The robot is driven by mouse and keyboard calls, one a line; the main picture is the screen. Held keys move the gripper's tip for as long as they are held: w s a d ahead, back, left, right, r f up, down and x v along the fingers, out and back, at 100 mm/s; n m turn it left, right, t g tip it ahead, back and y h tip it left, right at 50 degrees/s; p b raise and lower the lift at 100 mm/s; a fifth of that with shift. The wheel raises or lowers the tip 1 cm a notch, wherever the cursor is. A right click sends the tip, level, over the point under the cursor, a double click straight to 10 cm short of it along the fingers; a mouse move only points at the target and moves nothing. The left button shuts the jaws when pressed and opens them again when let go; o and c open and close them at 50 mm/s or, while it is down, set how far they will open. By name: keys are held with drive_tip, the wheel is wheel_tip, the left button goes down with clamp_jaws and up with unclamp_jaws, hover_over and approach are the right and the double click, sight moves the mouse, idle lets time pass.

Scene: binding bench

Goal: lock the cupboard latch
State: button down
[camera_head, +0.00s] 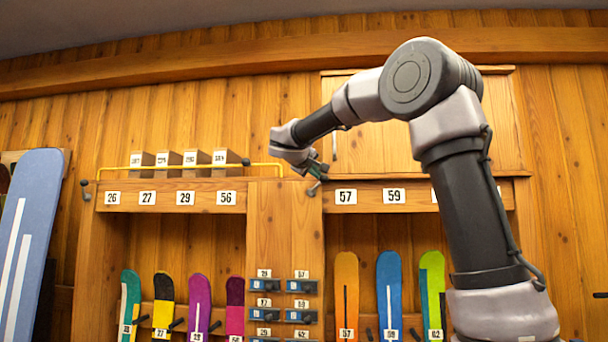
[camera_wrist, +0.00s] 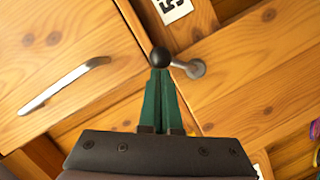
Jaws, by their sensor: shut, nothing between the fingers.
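The cupboard door (camera_head: 420,140) is a closed-looking wooden panel at the upper right in the head view; it fills the left of the wrist view (camera_wrist: 60,40). Its metal bar handle (camera_wrist: 65,85) shows there, and in the head view (camera_head: 333,146). The latch, a short metal lever with a black ball knob (camera_wrist: 160,57), pivots on a round metal base (camera_wrist: 196,68) on the frame below the door. In the head view its base (camera_head: 313,189) is lower and the lever points up. My gripper (camera_wrist: 159,72) is shut and empty, its green fingertips at the knob; contact is unclear.
A yellow rail (camera_head: 190,166) and several grey-brown boxes (camera_head: 182,164) stand on the shelf left of my gripper. A numbered label (camera_head: 346,197) is right of the latch. Colourful boards (camera_head: 389,290) and small drawer-like blocks (camera_head: 301,286) are below.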

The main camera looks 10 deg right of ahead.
sight(325, 180)
drive_tip(key=shift+s+d+f+m+y, duration=0.1)
drive_tip(key=shift+d+f+m+y, duration=0.1)
drive_tip(key=shift+d+m, duration=0.3)
drive_tip(key=shift+s+d+f+m+y, duration=0.15)
drive_tip(key=shift+d+m+y, duration=0.1)
drive_tip(key=shift+m, duration=0.35)
drive_tip(key=shift+s+d+f+m+y, duration=0.15)
drive_tip(key=shift+d+f+m+y, duration=0.35)
drive_tip(key=shift+m, duration=0.6)
drive_tip(key=shift+d+f, duration=0.15)
drive_tip(key=shift+f, duration=0.25)
